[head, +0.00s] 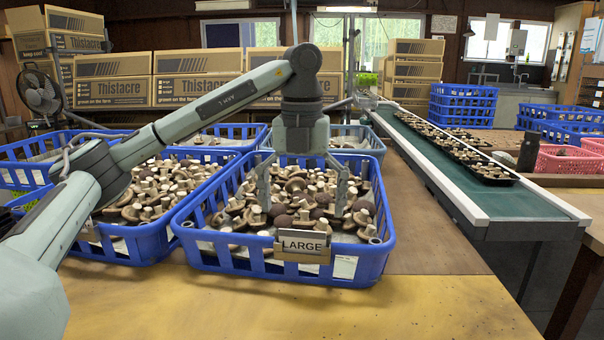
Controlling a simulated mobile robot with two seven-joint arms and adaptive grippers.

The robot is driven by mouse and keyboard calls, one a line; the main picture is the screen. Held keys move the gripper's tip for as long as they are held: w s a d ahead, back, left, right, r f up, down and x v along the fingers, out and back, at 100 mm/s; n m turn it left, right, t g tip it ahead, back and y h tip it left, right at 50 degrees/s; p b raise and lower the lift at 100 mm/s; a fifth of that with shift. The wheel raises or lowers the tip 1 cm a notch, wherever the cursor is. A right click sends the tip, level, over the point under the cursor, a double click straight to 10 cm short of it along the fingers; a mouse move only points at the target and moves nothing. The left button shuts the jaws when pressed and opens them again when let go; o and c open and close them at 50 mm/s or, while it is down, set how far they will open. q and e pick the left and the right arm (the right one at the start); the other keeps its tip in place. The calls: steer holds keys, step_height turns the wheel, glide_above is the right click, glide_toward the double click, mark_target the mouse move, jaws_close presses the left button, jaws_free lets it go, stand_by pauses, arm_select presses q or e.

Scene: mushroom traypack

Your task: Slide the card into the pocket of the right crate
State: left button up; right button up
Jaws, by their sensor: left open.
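The right crate (212,250) is blue and full of brown-capped mushrooms. On its front wall is a tan pocket (302,256). A card reading "LARGE" (300,243) stands in the pocket, with its upper part above the pocket's front; its lower edge is hidden. My left gripper (302,208) points down over the mushrooms behind the card, with its fingers spread wide to either side. It holds nothing and is apart from the card. Whether the fingertips touch mushrooms I cannot tell. My right gripper is out of view.
Another blue crate of mushrooms (118,246) stands close at the left, partly behind my left arm. A green conveyor (455,190) with black trays of mushrooms runs along the right. Cardboard boxes (110,92) line the back. The yellow front table area (300,310) is clear.

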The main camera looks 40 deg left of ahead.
arm_select(q)
step_height(320, 180, up, 9)
stand_by(0.4)
stand_by(0.5)
